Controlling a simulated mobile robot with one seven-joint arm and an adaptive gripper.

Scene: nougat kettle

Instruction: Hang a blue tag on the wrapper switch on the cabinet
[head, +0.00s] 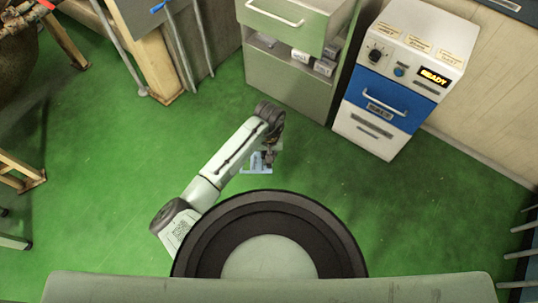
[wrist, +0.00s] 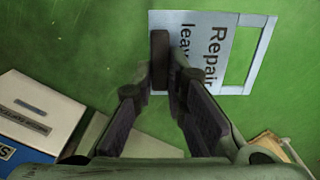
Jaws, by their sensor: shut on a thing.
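A pale blue tag (wrist: 200,20) with dark lettering, "Repair" and part of a second word, is in my gripper (wrist: 162,72). The tag has a large rectangular opening at one end. In the head view the tag (head: 252,165) is above the green floor, and my gripper (head: 268,157) is shut on its edge. The white and blue cabinet (head: 378,98) stands at the upper right, apart from the gripper. Its sloped top has a black rotary knob (head: 376,55), a blue button (head: 399,71) and a lit READY display (head: 433,77). The small labels are unreadable, so I cannot tell which control is the wrapper switch.
A grey-green drawer unit (head: 290,95) with an open top drawer (head: 290,22) stands left of the cabinet. Wooden supports (head: 157,75) and metal poles are at the upper left. Green floor (head: 330,165) is clear between the gripper and the cabinet.

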